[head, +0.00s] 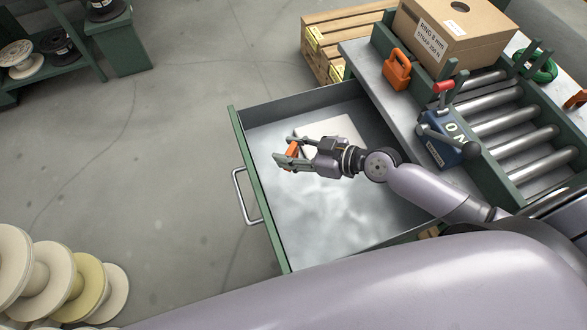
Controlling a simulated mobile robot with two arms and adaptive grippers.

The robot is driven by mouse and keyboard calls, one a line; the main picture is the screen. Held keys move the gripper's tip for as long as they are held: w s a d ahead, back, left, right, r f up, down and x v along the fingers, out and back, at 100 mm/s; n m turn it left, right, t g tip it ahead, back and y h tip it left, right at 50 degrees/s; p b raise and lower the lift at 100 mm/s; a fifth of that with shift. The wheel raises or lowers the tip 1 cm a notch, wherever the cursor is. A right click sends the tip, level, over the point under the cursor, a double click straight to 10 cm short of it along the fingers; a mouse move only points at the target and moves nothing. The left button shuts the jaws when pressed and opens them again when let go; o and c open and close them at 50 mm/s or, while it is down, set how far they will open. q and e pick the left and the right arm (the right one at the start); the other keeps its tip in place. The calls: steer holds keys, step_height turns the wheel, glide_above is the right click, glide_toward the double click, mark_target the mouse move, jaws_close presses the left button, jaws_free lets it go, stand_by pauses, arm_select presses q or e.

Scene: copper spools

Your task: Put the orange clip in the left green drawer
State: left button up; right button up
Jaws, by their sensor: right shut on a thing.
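The open green drawer (275,212) has a grey metal floor and a bar handle on its front. My right gripper (285,157) is over the drawer, near its front wall, and is shut on a small orange clip (293,149). The fingers hide part of the clip. I cannot tell how high the clip is above the drawer floor. A second, larger orange object (397,70) with a handle-like opening sits on the grey bench top beside the conveyor. My left gripper is not in view.
A pale flat sheet (345,128) lies in the drawer. A cardboard box (455,30), a blue device with a red knob (447,140) and steel rollers (505,122) are at the right. Pale spools (50,275) stand at lower left. The floor left of the drawer is clear.

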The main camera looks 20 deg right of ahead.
steer(key=shift+f+b, duration=1.55)
steer(key=shift+f, duration=3.65)
steer(key=shift+f, duration=0.15)
steer(key=o, duration=0.9)
